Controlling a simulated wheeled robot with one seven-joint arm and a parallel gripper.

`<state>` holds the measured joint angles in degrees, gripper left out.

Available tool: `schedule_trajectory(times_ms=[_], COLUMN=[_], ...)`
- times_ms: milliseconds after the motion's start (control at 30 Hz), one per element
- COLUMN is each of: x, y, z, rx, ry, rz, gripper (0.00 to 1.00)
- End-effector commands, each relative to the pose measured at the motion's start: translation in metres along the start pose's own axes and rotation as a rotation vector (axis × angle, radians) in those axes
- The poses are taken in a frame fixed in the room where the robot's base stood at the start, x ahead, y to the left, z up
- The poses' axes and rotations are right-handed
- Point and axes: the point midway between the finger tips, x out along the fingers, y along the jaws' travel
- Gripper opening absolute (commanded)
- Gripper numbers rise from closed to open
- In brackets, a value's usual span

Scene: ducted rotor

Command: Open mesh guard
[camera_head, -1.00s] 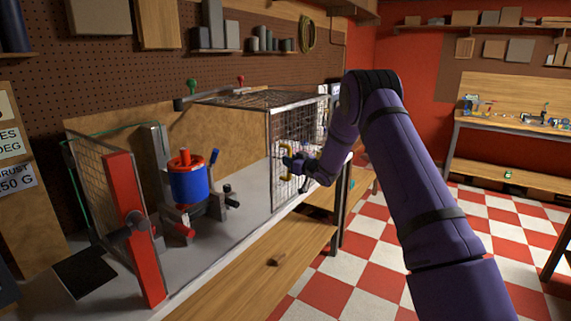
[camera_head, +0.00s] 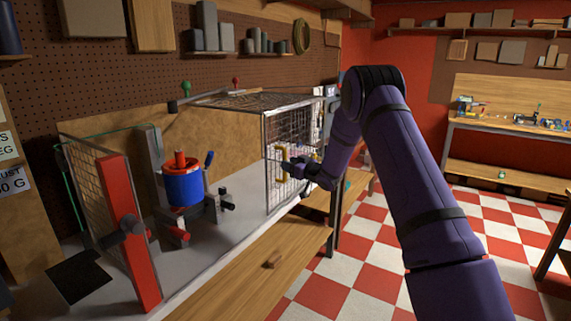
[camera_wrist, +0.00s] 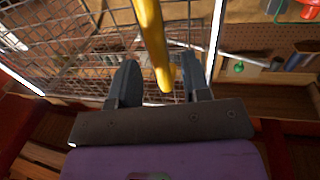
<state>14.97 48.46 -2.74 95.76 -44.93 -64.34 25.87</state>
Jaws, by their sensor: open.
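The mesh guard (camera_head: 278,150) is a wire-mesh cage with a pale metal frame on the right end of the bench. Its yellow handle (camera_head: 279,155) stands upright on the mesh panel. In the wrist view the yellow handle (camera_wrist: 153,45) comes down between my fingers, with the mesh (camera_wrist: 80,35) behind it. My gripper (camera_head: 290,168) is at the panel, beside the handle's lower part. In the wrist view my gripper (camera_wrist: 158,85) has its two dark fingers apart, one on each side of the handle, with gaps visible on both sides.
A blue and red rotor unit (camera_head: 183,185) stands on the bench, left of the cage. A red post with a mesh screen (camera_head: 133,230) is at the near left. Checkered floor (camera_head: 370,245) is open at right.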

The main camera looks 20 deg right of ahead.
Motion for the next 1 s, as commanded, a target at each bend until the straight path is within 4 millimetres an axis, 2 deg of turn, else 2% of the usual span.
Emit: schedule_trajectory(times_ms=[200, 400, 600, 1000], x=[-0.043, -0.069, -0.079, -0.079], y=[0.001, 0.001, 0.001, 0.0], z=[-0.001, 0.0, 0.0, 0.0], rx=[0.001, 0.001, 0.0, 0.001], ry=[0.0, 0.0, 0.001, 0.001], rz=[0.002, 0.002, 0.001, 0.0], gripper=[0.43, 0.43, 0.43, 0.43])
